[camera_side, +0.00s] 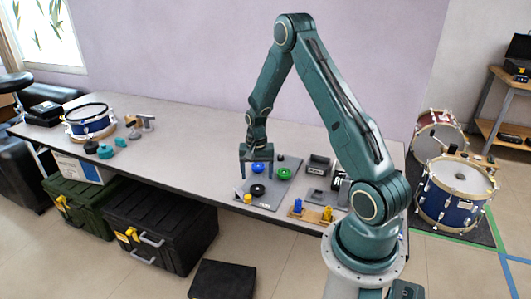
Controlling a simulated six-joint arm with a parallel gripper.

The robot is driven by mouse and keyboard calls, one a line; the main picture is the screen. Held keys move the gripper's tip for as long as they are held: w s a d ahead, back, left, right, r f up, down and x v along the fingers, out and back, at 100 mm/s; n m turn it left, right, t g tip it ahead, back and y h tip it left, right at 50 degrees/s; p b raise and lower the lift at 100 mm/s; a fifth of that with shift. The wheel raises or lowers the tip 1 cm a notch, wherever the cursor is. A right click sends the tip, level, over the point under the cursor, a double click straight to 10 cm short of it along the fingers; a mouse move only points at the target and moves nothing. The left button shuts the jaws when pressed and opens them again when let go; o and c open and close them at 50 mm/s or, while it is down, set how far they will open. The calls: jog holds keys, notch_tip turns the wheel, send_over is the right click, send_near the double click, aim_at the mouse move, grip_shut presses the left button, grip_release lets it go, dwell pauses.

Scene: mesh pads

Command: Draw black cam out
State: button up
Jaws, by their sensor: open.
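A small black round piece (257,190), likely the black cam, lies on a grey board (270,200) on the table. My gripper (257,175) points down over the left part of the board, behind the black piece in the picture. Its two fingers are apart, and I see nothing held between them. A blue round piece (257,168) shows between or just behind the fingers. A green round piece (284,174) lies to the right of the gripper. A small yellow piece (248,198) is at the board's left front. I cannot tell how the black piece is seated.
A dark grey box (318,165) and a grey block (316,196) stand right of the board. A wooden holder with blue and yellow pieces (312,212) is near the front edge. A blue drum (90,121) stands far left. The table's middle left is clear.

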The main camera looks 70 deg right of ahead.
aim_at(257, 189)
jog(key=shift+f, duration=3.1)
jog(key=c, duration=1.1)
jog(key=shift+r, duration=0.2)
jog(key=shift+r, duration=1.5)
jog(key=shift+r, duration=0.2)
jog(key=shift+r, duration=1.35)
